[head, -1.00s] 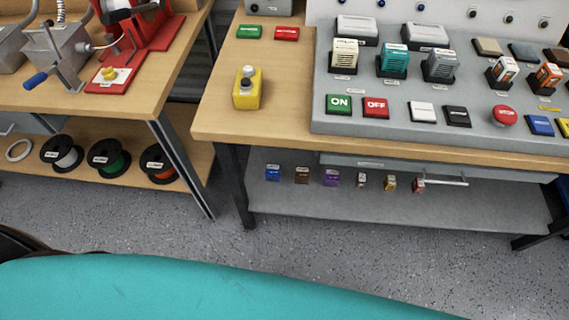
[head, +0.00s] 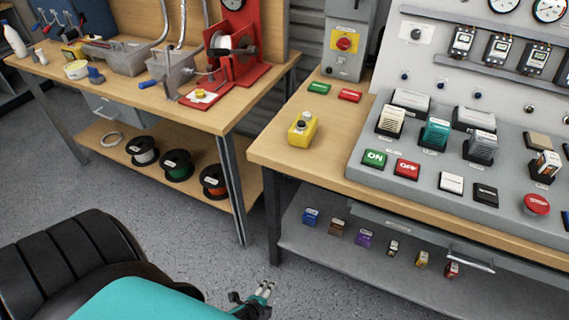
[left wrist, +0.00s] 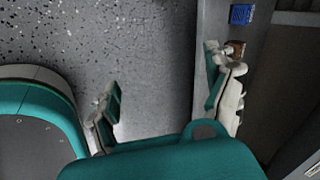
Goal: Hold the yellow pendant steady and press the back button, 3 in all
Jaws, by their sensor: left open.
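The yellow pendant (head: 302,129) stands on the left end of the right-hand wooden bench in the head view. It is a small yellow box with a dark and a light button on its top. My left gripper (head: 265,289) is low in front of that bench, over the floor and well away from the pendant. In the left wrist view its fingers (left wrist: 172,100) are spread wide with nothing between them. The pendant does not show in the left wrist view. My right gripper is not in view.
A grey control panel (head: 430,193) with ON and OFF buttons stands right of the pendant. Green (head: 319,88) and red (head: 350,95) blocks lie behind it. The lower shelf (head: 330,246) holds several small coloured boxes. Bench top around the pendant's front is clear.

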